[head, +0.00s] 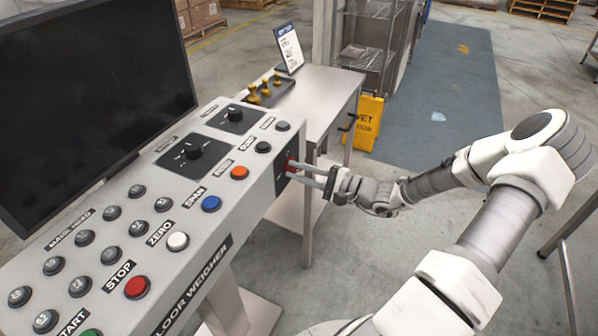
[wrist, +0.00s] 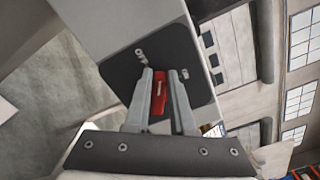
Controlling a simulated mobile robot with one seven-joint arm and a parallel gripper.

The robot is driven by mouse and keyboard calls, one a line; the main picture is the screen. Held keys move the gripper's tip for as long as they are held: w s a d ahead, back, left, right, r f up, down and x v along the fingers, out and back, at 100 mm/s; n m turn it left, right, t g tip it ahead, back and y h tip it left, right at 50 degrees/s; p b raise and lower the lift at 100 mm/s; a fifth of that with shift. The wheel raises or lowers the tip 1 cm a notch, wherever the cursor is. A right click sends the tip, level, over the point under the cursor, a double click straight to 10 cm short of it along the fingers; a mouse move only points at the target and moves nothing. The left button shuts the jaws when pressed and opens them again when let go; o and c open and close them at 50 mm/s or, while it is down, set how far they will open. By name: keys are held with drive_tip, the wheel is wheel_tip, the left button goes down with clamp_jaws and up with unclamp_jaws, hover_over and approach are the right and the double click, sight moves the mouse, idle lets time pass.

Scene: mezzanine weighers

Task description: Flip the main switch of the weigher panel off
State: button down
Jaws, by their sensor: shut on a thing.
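The weigher panel (head: 225,190) is a long grey console with rows of buttons, knobs and a dark screen. The main switch is a red handle (head: 291,166) on a dark plate (head: 281,176) at the panel's right end face. In the wrist view the red handle (wrist: 158,92) sits on the dark plate (wrist: 190,60), with small white marks beside it. My gripper (head: 300,172) reaches in from the right, and its two grey fingers (wrist: 160,95) are shut on the red handle, one on each side. The fingers hide part of the handle and some markings.
A steel table (head: 325,88) stands behind the panel with yellow-handled items (head: 264,90) and a small sign (head: 289,48). A yellow wet-floor sign (head: 368,122) stands beside it. A blue-grey floor mat (head: 440,95) lies behind my arm.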

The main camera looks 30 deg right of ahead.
drive_tip(key=n+b, duration=0.1)
drive_tip(key=n, duration=0.1)
drive_tip(key=f+n+b, duration=0.1)
drive_tip(key=n, duration=0.1)
drive_tip(key=shift+s+a+f+b, duration=0.1)
drive_tip(key=shift+s+f+b, duration=0.05)
drive_tip(key=shift+b, duration=0.2)
drive_tip(key=shift+f+n+b, duration=0.1)
drive_tip(key=shift+n+b, duration=0.6)
drive_tip(key=shift+n, duration=0.4)
drive_tip(key=c, duration=0.8)
unclamp_jaws()
drive_tip(key=shift+o, duration=0.2)
drive_tip(key=p+v, duration=0.1)
drive_tip(key=v, duration=1.6)
drive_tip(key=shift+s, duration=0.2)
